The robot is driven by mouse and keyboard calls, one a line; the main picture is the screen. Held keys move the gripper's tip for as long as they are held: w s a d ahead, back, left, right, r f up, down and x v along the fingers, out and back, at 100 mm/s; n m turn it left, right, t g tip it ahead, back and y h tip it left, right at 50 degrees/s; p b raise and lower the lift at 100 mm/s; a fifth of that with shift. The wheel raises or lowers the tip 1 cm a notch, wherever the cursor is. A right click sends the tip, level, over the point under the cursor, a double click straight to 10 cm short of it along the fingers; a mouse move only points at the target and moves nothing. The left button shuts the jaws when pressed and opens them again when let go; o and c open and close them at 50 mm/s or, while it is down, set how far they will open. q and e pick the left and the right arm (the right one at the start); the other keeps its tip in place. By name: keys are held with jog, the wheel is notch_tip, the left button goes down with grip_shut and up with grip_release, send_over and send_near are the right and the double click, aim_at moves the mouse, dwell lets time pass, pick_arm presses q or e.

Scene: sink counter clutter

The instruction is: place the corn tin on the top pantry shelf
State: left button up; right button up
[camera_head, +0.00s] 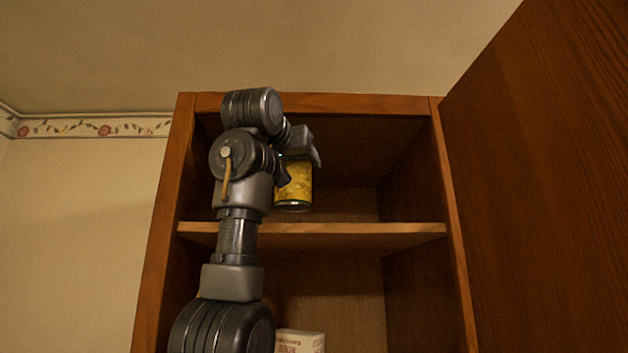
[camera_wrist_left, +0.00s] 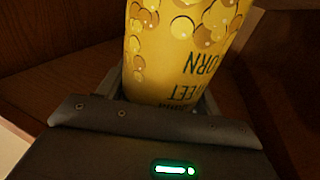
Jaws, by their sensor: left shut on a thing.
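The yellow corn tin (camera_head: 294,186) is upright inside the upper compartment of the open wooden cabinet. My left gripper (camera_head: 300,160) is shut on the tin near its top. The tin's lower rim shows just above the top shelf board (camera_head: 330,235); I cannot tell whether it touches the board. In the left wrist view the tin (camera_wrist_left: 180,50) fills the space between the jaws, its "SWEET CORN" lettering upside down. My arm hides the left part of the compartment. My right gripper is not in view.
A white box with print (camera_head: 300,341) stands in the compartment below. The cabinet door (camera_head: 550,170) is swung open at the right. The right part of the top shelf is clear. The cabinet's side walls and top frame (camera_head: 350,104) surround the arm closely.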

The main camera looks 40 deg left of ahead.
aim_at(294, 211)
pick_arm(q)
jog(key=shift+w+a, duration=0.1)
jog(key=shift+f, duration=0.3)
notch_tip(294, 211, down, 2)
jog(key=shift+w+f, duration=0.2)
jog(key=shift+f, duration=0.25)
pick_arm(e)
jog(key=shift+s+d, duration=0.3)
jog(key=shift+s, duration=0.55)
pick_arm(q)
jog(key=shift+s, duration=0.15)
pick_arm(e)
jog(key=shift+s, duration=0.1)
pick_arm(q)
jog(key=shift+s+f, duration=0.1)
jog(key=o, duration=1.3)
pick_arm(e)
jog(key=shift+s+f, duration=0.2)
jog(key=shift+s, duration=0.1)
